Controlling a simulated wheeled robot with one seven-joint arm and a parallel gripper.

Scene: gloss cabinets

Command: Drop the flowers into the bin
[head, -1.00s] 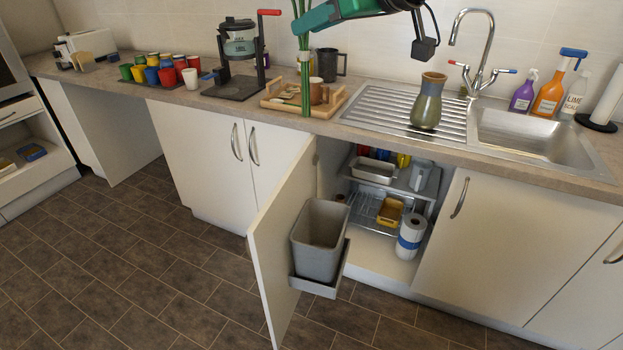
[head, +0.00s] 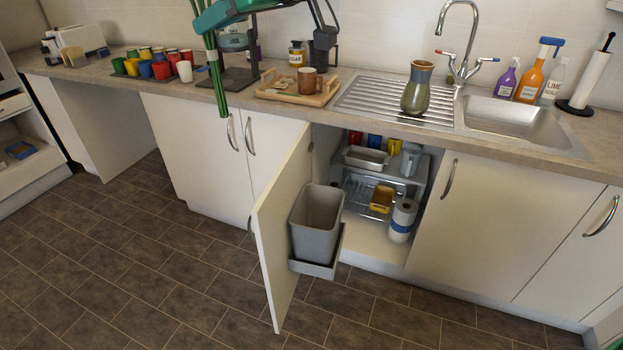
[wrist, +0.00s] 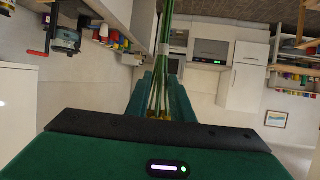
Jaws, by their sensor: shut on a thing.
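The flowers' green stems (head: 215,75) hang down at the top of the head view, in front of the counter edge. Their blossoms are out of frame. My gripper (head: 207,22) is shut on the stems, which also pass between its fingers in the wrist view (wrist: 163,50). The grey bin (head: 313,238) is open-topped and sits in a holder on the inside of the open cabinet door. It stands lower than the stems and to their right. I see nothing sticking out of it.
A vase (head: 416,92) stands on the drainboard beside the sink (head: 510,118). A wooden tray (head: 290,97) with a mug, a coffee press and coloured cups (head: 162,70) line the counter. The open door (head: 275,225) juts out over clear floor.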

